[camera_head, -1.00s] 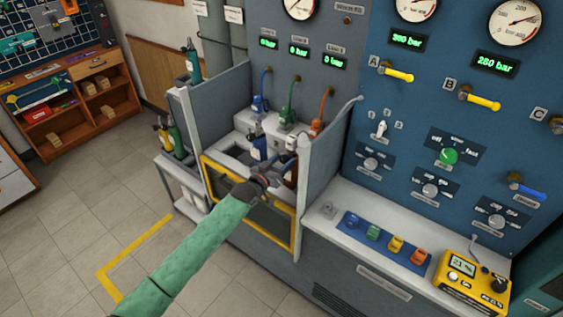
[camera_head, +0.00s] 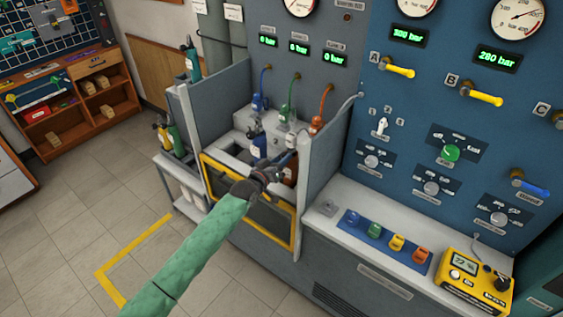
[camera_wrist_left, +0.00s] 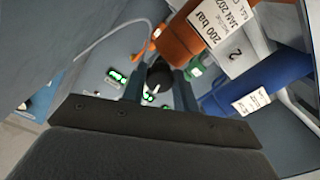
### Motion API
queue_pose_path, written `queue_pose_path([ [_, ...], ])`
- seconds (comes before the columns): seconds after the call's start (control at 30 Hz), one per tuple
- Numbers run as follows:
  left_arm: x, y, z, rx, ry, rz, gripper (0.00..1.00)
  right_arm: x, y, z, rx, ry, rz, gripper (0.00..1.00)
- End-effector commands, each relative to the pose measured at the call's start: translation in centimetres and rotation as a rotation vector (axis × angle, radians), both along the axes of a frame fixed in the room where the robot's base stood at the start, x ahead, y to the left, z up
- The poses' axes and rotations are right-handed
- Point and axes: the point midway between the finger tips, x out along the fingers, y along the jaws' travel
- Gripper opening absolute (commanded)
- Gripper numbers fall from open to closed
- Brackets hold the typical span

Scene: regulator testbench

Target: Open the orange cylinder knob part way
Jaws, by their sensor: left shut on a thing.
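The orange cylinder (camera_head: 291,170) stands in the test bay behind the yellow-framed front, partly hidden by my left gripper in the head view. Its orange body (camera_wrist_left: 181,40) with a white "200 bar" label fills the top of the left wrist view. My left gripper (camera_head: 274,175) reaches over the bay front at the cylinder's top. In the wrist view, a black round knob (camera_wrist_left: 158,74) with a white mark sits between its fingers, and the gripper is shut on it. The knob is hidden in the head view. My right gripper is not in view.
A blue cylinder (camera_head: 258,147) stands beside the orange one in the bay. Grey side walls (camera_head: 333,160) and a yellow frame (camera_head: 250,238) bound the bay. Blue, green and orange hoses (camera_head: 322,105) hang behind. A yellow meter (camera_head: 473,281) sits on the right counter.

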Motion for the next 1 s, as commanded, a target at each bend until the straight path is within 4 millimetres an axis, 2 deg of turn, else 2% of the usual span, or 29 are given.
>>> queue_pose_path([
  [0.5, 0.0, 0.0, 0.0, -0.270, 0.196, 0.000, 0.06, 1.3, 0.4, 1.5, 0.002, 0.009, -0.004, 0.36],
  [1.0, 0.0, 0.0, 0.0, -0.321, 0.234, 0.001, 0.06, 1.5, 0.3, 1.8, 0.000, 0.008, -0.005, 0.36],
])
